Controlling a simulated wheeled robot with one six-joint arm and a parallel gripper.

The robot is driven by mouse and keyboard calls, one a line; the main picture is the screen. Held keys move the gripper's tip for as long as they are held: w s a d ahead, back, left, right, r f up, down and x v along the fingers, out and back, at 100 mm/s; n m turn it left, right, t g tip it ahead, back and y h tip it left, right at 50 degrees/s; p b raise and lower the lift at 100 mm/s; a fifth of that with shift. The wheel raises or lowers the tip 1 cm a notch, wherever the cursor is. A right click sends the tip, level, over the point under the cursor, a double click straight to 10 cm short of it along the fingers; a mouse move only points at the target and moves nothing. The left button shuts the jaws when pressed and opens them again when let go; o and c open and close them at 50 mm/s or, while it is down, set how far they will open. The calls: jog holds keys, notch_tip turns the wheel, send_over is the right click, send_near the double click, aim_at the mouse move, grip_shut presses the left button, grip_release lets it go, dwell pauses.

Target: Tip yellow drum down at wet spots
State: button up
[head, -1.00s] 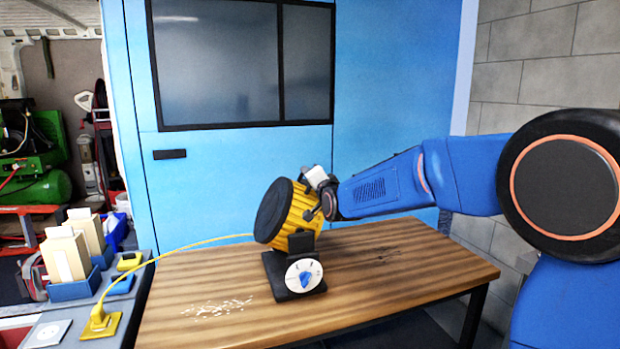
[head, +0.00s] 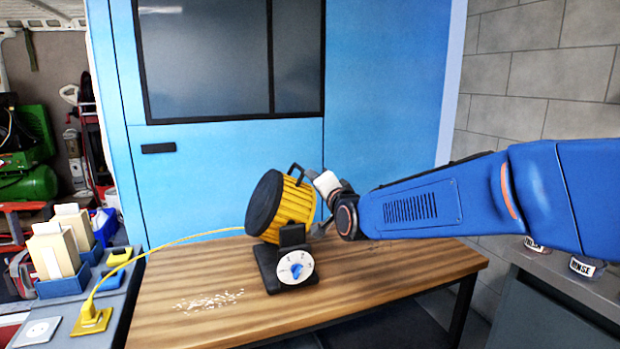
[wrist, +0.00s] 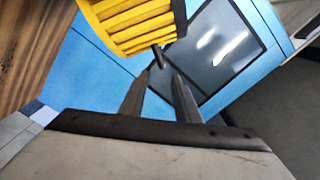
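The yellow drum (head: 293,207) with a black round face sits tilted on a black stand (head: 268,262) on the wooden table, its face turned left and a little up. A white dial (head: 296,267) with a blue knob is on the stand's front. White wet spots (head: 208,301) lie on the table left of the stand. My gripper (head: 325,205) is just right of the drum. In the wrist view its two fingers (wrist: 160,82) are apart with a gap between them, below the drum's ribbed side (wrist: 130,25); a short dark peg (wrist: 158,57) shows near the fingertips.
A yellow cable (head: 180,240) runs from the drum to a yellow socket (head: 90,320) on the grey counter at left. Blue trays with cards (head: 58,288) stand there. The table's right part (head: 420,265) is clear. A blue wall with a dark window is behind.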

jog(key=shift+v, duration=1.95)
jog(key=s+d+f+n+g+h, duration=0.1)
jog(key=s+d+f+g, duration=0.3)
jog(key=s, duration=0.8)
jog(key=s+d+f+n+g+h, duration=0.2)
jog(key=s+d+f+n+g, duration=0.2)
jog(key=s+d+f, duration=0.5)
jog(key=s+d+f+n+g+h, duration=0.2)
jog(key=s+d+f, duration=0.4)
jog(key=s, duration=1.1)
notch_tip(320, 180, down, 2)
jog(key=n+g, duration=0.1)
jog(key=g, duration=0.1)
jog(key=shift+s+d+g, duration=0.2)
jog(key=shift+d+g, duration=0.1)
jog(key=shift+d, duration=0.1)
